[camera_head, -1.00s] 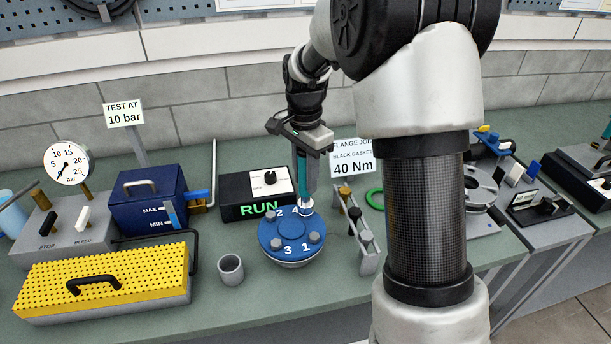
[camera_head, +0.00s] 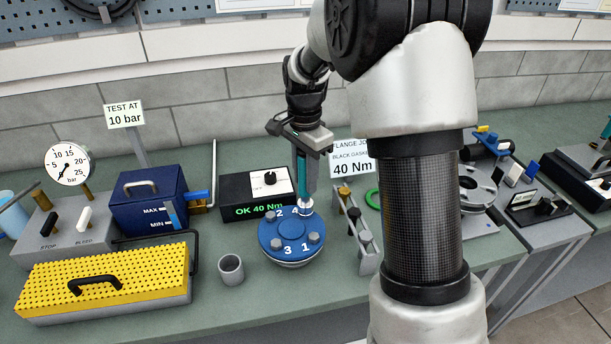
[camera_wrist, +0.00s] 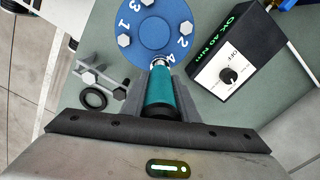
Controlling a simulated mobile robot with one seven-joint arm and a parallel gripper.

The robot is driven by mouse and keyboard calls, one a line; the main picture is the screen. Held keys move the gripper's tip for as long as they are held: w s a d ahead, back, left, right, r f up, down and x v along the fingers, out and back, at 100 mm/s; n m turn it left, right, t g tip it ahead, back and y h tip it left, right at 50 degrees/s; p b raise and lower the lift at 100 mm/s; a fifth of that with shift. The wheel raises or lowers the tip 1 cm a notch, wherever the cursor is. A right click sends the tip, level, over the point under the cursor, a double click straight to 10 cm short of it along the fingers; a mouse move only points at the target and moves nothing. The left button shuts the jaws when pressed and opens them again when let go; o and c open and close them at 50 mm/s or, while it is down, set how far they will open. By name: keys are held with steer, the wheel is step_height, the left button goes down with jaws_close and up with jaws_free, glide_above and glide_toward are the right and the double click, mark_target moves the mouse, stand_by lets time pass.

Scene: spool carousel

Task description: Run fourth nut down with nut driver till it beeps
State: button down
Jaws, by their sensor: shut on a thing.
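My gripper (camera_head: 306,168) is shut on a teal nut driver (camera_head: 301,174) and holds it upright. The driver also shows in the wrist view (camera_wrist: 160,92). Its tip stands at position 4 of the round blue flange (camera_head: 270,238), over the nut there, which the tip hides. Nuts show at the other numbered positions, 1, 2 and 3. The driver's control box (camera_head: 240,208) behind the flange reads "OK 40 Nm" in green. The flange also shows in the wrist view (camera_wrist: 150,32).
A grey cup (camera_head: 231,270) stands to the left. A yellow perforated cover (camera_head: 110,275), blue tank (camera_head: 148,198) and gauge (camera_head: 68,163) are further left.

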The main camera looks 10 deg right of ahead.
mark_target(304, 154)
steer(key=shift+s+f, duration=0.1)
steer(key=shift+f, duration=0.2)
steer(key=shift+w+r+p, duration=0.2)
steer(key=shift+r+p, duration=0.7)
steer(key=shift+r, duration=0.2)
steer(key=shift+r+p, duration=1.45)
steer(key=shift+r, duration=1.2)
steer(key=shift+a+f, duration=0.1)
